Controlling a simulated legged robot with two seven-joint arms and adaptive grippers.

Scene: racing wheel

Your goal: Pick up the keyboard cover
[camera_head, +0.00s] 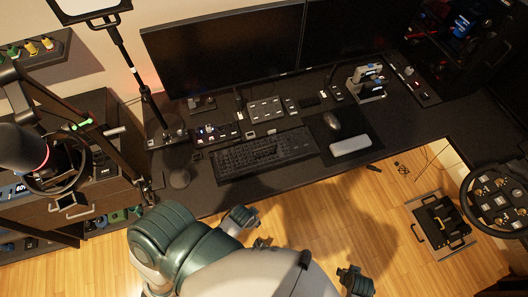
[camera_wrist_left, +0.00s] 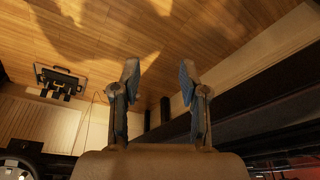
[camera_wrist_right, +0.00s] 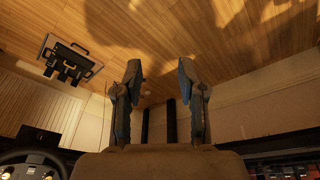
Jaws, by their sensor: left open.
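A black keyboard (camera_head: 262,153) lies on the dark desk, left of the mouse, in the head view. Its keys show, with small pale marks near its middle; I cannot make out a separate cover on it. In the left wrist view my left gripper (camera_wrist_left: 158,78) is open, its blue-grey fingertips apart with nothing between them. In the right wrist view my right gripper (camera_wrist_right: 158,78) is also open and empty. Both wrist views show wooden floor beyond the fingers, and the keyboard is in neither. In the head view my arms are low, in front of the desk.
Two monitors (camera_head: 222,52) stand behind the keyboard. A mouse (camera_head: 332,121) and a pale wrist rest (camera_head: 350,145) lie to its right. Control boxes (camera_head: 266,109) line its back. A racing wheel (camera_head: 494,199) stands at the right; pedals (camera_head: 441,222) sit on the floor. A lamp arm and microphone (camera_head: 22,148) rise at left.

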